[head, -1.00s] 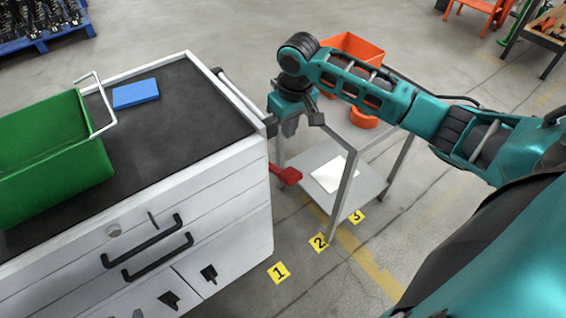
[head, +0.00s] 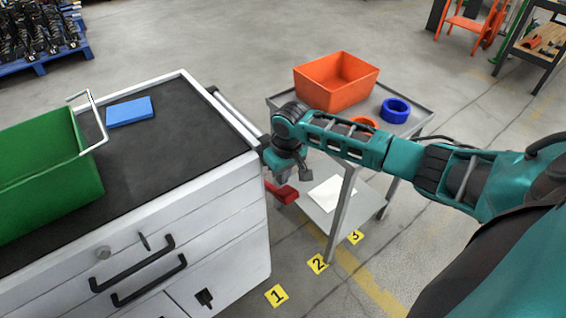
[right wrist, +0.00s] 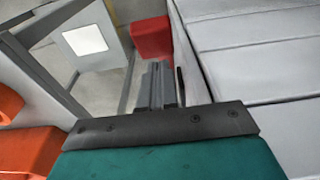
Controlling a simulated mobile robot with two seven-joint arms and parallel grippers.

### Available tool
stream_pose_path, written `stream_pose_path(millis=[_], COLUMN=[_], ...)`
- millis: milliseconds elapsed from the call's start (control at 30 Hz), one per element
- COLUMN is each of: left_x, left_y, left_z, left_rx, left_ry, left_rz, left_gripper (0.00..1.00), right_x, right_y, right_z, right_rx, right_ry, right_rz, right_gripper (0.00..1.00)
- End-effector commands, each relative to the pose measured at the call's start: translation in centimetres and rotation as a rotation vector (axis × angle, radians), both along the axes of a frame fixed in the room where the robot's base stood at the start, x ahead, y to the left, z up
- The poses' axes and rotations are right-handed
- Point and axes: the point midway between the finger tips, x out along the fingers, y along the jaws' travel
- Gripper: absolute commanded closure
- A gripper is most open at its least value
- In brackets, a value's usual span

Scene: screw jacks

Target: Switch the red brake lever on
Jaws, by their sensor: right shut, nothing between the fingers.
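The red brake lever (head: 281,193) sticks out low beside the right end of the white cabinet (head: 225,220). It also shows as a red block (right wrist: 152,38) at the top middle of the right wrist view. My right gripper (head: 285,177) points down just above the lever. Its fingers (right wrist: 161,82) are shut and empty, and they line up with the lever in the right wrist view. I cannot tell whether they touch it. Part of the lever is hidden behind the gripper. My left gripper is not in view.
A grey trolley (head: 425,112) stands close to the right of my gripper, with an orange bin (head: 335,92) and a blue ring (head: 395,112) on top. The cabinet side is close to the fingers.

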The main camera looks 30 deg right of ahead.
Motion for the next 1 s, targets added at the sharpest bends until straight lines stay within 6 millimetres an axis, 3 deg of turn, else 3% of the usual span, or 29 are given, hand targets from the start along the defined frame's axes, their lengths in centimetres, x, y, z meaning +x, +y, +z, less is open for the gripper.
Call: stream_pose_path(millis=[200,767,1000], left_x=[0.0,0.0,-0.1], left_y=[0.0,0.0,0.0], left_z=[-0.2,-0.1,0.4], left_rx=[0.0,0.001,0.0], left_ry=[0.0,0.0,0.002], left_rz=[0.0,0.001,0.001], left_gripper=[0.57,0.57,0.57], right_x=[-0.9,-1.3,-2.8], right_y=[-0.2,-0.2,-0.3], right_z=[-2.1,-2.6,-4.7], right_rx=[-0.002,0.0,0.009], right_ry=[0.001,-0.014,-0.108], right_rz=[-0.001,-0.001,-0.001], right_gripper=[1.0,1.0,1.0])
